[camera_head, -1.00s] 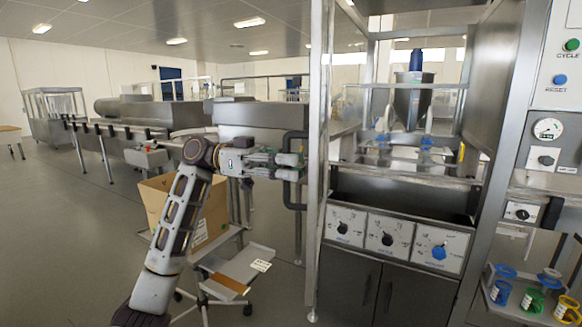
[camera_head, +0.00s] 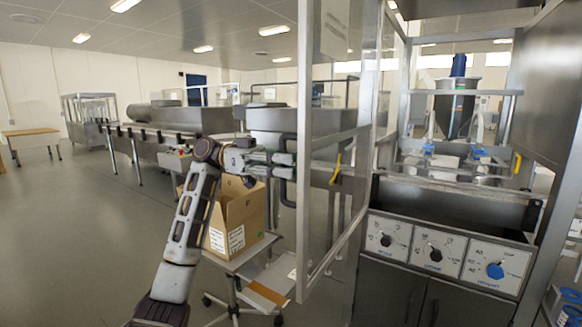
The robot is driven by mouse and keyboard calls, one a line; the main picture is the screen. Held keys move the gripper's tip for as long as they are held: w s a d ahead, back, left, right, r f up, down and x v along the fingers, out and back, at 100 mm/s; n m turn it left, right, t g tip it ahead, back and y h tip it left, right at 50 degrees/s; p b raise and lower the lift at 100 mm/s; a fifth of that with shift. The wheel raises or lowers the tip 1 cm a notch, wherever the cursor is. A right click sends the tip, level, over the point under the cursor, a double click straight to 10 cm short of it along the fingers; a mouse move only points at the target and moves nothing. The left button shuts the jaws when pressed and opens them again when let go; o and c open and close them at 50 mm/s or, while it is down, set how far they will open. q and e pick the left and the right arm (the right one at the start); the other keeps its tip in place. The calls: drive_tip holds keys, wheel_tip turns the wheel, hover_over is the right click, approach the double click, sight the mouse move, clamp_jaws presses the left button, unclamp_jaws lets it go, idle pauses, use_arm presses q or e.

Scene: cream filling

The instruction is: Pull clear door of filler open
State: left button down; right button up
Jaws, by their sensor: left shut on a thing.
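The clear door (camera_head: 334,95) of the filler has a metal frame and stands swung outward, at an angle to the machine front. Its black handle (camera_head: 286,196) is on the left edge of the door. My left gripper (camera_head: 287,166) is shut on the handle, coming in from the left. The filler (camera_head: 450,214) stands at the right, with its steel hopper (camera_head: 455,108) and filling area showing past the door. My right gripper is not in view.
A cardboard box (camera_head: 243,215) sits on a wheeled cart (camera_head: 232,264) close behind my left arm. A control panel with knobs (camera_head: 436,253) is below the filling area. Conveyor equipment (camera_head: 190,119) runs along the back left. The left floor is clear.

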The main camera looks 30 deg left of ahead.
use_arm(q)
drive_tip(key=shift+a, duration=0.35)
drive_tip(key=c, duration=1.5)
unclamp_jaws()
drive_tip(key=shift+o, duration=0.2)
drive_tip(key=a, duration=1.2)
drive_tip(key=shift+s, duration=0.25)
